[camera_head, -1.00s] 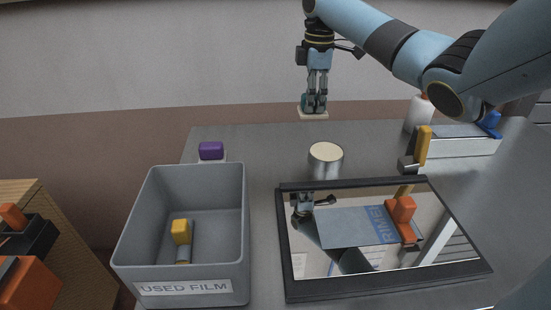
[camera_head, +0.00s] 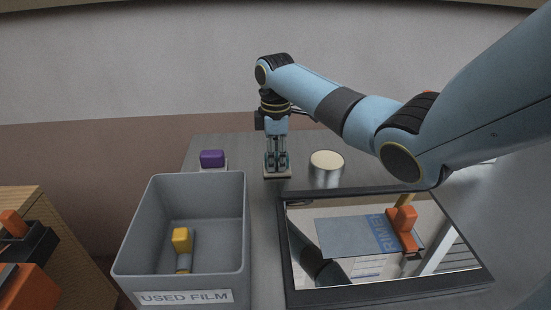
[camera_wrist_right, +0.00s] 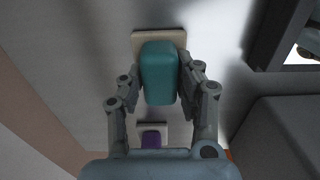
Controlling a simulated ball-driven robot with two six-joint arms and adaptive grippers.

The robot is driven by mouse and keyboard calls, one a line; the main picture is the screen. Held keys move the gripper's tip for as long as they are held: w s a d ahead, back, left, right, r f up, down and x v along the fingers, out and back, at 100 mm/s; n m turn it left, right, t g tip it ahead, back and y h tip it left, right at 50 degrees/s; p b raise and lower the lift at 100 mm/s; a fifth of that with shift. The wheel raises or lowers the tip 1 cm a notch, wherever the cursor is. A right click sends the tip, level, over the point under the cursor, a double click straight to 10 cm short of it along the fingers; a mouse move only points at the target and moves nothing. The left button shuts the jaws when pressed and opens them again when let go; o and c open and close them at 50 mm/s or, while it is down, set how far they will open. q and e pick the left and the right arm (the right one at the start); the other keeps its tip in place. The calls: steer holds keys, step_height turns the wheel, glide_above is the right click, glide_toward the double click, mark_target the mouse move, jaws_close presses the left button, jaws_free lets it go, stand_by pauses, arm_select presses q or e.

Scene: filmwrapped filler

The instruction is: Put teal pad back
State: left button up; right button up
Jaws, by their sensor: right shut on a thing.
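My right gripper (camera_head: 277,160) is shut on the teal pad (camera_wrist_right: 159,72), a rounded teal block with a pale plate (camera_wrist_right: 174,38) at its far end. In the head view the fingers mostly hide the teal part, and the pale plate (camera_head: 278,174) shows under the fingertips, at or just above the grey table. I cannot tell whether it touches the table. It stands between a purple pad (camera_head: 212,158) and a pale-topped metal cylinder (camera_head: 326,168). The purple pad, also on a pale plate, shows in the wrist view (camera_wrist_right: 151,139). My left gripper is not in view.
A grey bin (camera_head: 150,225) marked USED FILM holds a yellow-ended item (camera_head: 181,243). A dark-framed reflective panel (camera_head: 286,270) shows a blue-grey sheet (camera_head: 345,236) and an orange tool (camera_head: 402,222). Orange and black items (camera_head: 25,265) are at left. The grey table has some bare space behind the panel.

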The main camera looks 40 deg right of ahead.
mark_target(276, 154)
steer(key=o, duration=1)
steer(key=shift+f, duration=0.1)
step_height(276, 154, up, 12)
steer(key=shift+r+p, duration=0.1)
steer(key=shift+p, duration=0.45)
